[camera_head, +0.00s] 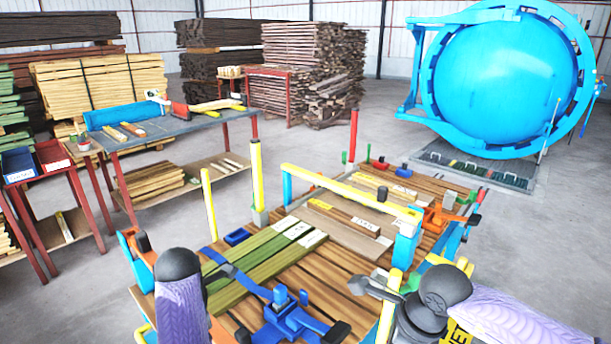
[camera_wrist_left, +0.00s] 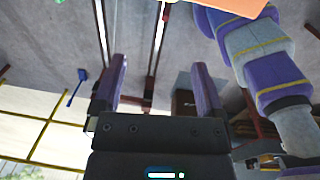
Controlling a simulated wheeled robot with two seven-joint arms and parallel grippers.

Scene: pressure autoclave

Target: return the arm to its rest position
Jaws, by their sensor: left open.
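My left arm (camera_head: 180,300) comes in at the lower left of the head view as a purple link with a dark rounded joint. It stands at the near left edge of the timber cart. My right arm (camera_head: 520,318) lies across the lower right, purple with a dark grey joint (camera_head: 440,290). A grey piece beside this joint points left over the cart; whether it is the right gripper is unclear.
The cart (camera_head: 262,290) holds green and brown boards, a blue clamp (camera_head: 290,318) and upright posts. A yellow bar (camera_head: 345,188) spans it. A grey-topped workbench (camera_head: 170,128) stands left. The blue autoclave (camera_head: 505,70) is at back right. Grey floor lies open between.

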